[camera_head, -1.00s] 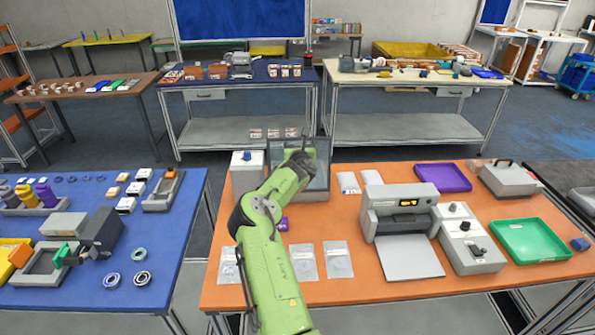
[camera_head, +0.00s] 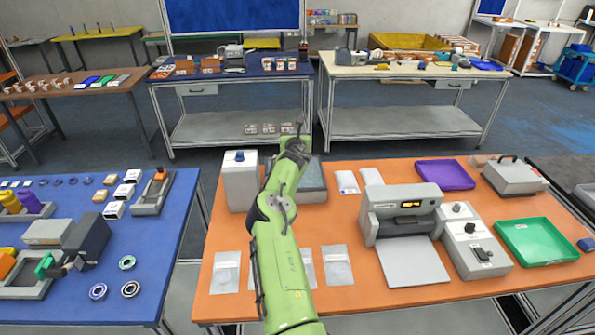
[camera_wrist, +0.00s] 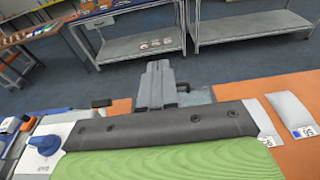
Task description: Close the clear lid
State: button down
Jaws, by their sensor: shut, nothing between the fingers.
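The clear lid (camera_head: 312,174) belongs to a grey box at the back left of the orange table. It now looks lowered, lying low over the box, partly hidden behind my arm; I cannot tell whether it is fully shut. In the wrist view a part of it (camera_wrist: 200,96) shows just right of my gripper.
A white unit with a blue knob (camera_head: 240,182) stands close left of my arm. Clear packets (camera_head: 336,265) lie in front, partly behind my arm. A grey printer-like machine (camera_head: 402,212), a purple tray (camera_head: 444,173) and a green tray (camera_head: 536,240) are to the right.

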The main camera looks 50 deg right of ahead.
jog(key=v, duration=1.5)
jog(key=shift+s+a+b, duration=0.2)
jog(key=shift+s+b, duration=0.05)
jog(key=shift+b, duration=0.15)
jog(key=shift+r, duration=0.1)
